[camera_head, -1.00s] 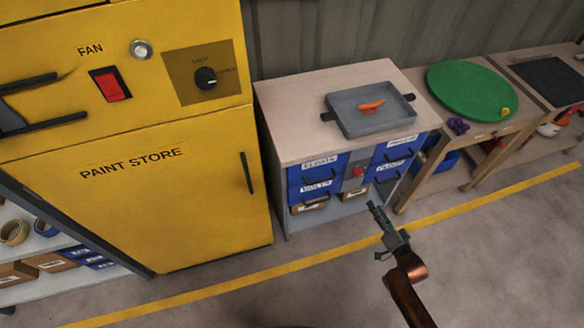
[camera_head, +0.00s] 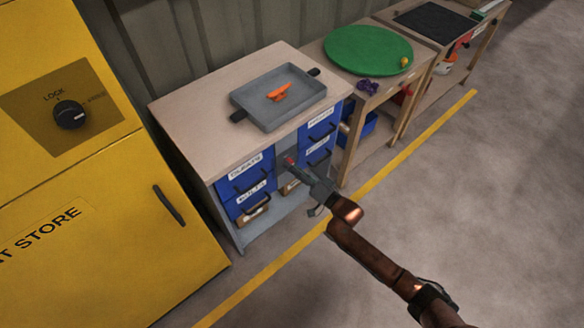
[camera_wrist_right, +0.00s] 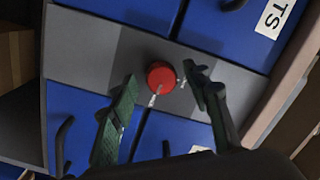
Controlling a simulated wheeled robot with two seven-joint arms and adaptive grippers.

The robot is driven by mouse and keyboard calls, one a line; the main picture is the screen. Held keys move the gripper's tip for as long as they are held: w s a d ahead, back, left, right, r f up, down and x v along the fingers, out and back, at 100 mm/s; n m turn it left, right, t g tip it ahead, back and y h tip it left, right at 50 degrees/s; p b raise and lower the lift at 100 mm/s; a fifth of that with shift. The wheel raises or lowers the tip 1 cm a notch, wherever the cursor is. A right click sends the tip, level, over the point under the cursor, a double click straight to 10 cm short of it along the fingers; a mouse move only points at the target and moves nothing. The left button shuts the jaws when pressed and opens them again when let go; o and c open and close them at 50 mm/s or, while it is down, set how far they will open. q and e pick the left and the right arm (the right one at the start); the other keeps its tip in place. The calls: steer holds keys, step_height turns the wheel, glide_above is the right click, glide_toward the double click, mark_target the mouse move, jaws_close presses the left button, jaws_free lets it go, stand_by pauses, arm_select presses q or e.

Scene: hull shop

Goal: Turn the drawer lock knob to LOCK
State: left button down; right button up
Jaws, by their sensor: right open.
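The red drawer lock knob (camera_head: 289,160) sits on a grey panel between the blue drawers (camera_head: 249,187) of a small cabinet. In the right wrist view the knob (camera_wrist_right: 160,74) is round, with a pale pointer line running toward the bottom of the picture. Small pale marks lie beside it, too small to read. My right gripper (camera_head: 305,176) is open in front of the panel. In the wrist view its two dark green fingers are on either side of the knob, with visible gaps; I cannot tell their distance from the panel. My left gripper is out of view.
A grey tray (camera_head: 250,109) with an orange item (camera_head: 279,92) sits on the cabinet top. The yellow paint store (camera_head: 100,235) stands at left, with a black knob (camera_head: 69,114) labelled LOCK. A table with a green disc (camera_head: 368,50) is at right. The floor in front is clear.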

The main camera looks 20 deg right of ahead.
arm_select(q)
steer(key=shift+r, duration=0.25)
arm_select(e)
steer(key=shift+w+a, duration=0.1)
steer(key=shift+w, duration=0.05)
steer(key=shift+c, duration=0.7)
steer(key=c, duration=1)
arm_select(q)
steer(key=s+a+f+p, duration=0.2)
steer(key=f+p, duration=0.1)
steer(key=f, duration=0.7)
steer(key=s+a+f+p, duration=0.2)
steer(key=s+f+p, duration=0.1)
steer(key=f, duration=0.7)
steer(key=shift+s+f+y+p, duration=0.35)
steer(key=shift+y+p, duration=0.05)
steer(key=shift+p, duration=0.15)
arm_select(e)
steer(key=shift+n+h, duration=0.45)
steer(key=shift+n, duration=3.75)
steer(key=shift+n+h, duration=0.45)
steer(key=shift+n, duration=3.75)
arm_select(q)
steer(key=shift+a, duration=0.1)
arm_select(e)
steer(key=shift+n, duration=0.3)
